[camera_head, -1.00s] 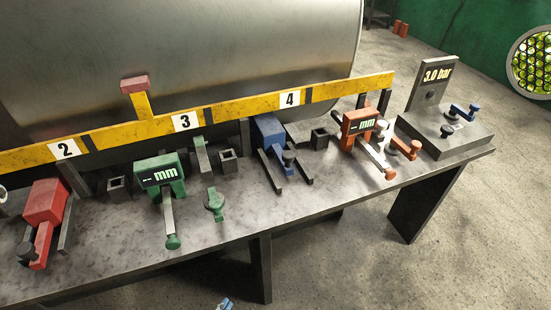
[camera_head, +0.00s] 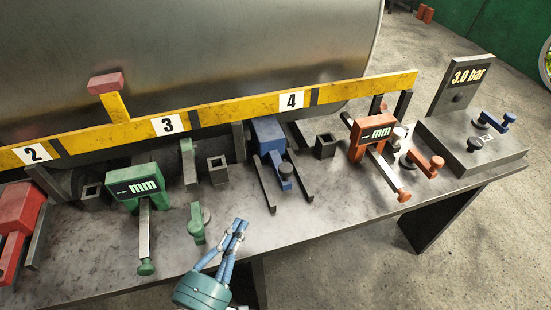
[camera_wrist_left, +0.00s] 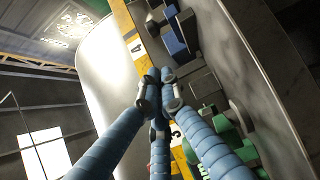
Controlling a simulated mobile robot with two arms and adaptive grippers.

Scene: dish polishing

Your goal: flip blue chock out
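The blue chock (camera_head: 268,132) is a blue block with a short blue arm and a dark knob (camera_head: 285,169), on the bench under the label 4. Two dark rails flank it. Blue parts at the label 4 also show at the top of the left wrist view (camera_wrist_left: 172,42). My left gripper (camera_head: 239,227), with ribbed blue fingers, is over the bench's front edge, in front of the chock and apart from it. In the left wrist view its fingertips (camera_wrist_left: 159,90) are drawn together with nothing visible between them. My right gripper is not in view.
A green gauge device (camera_head: 135,181) and a green lever piece (camera_head: 197,223) stand left of the gripper. An orange gauge device (camera_head: 371,135) and the 3.0 bar panel (camera_head: 466,76) are to the right. A yellow numbered rail (camera_head: 230,113) and a big tank (camera_head: 200,50) close off the back.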

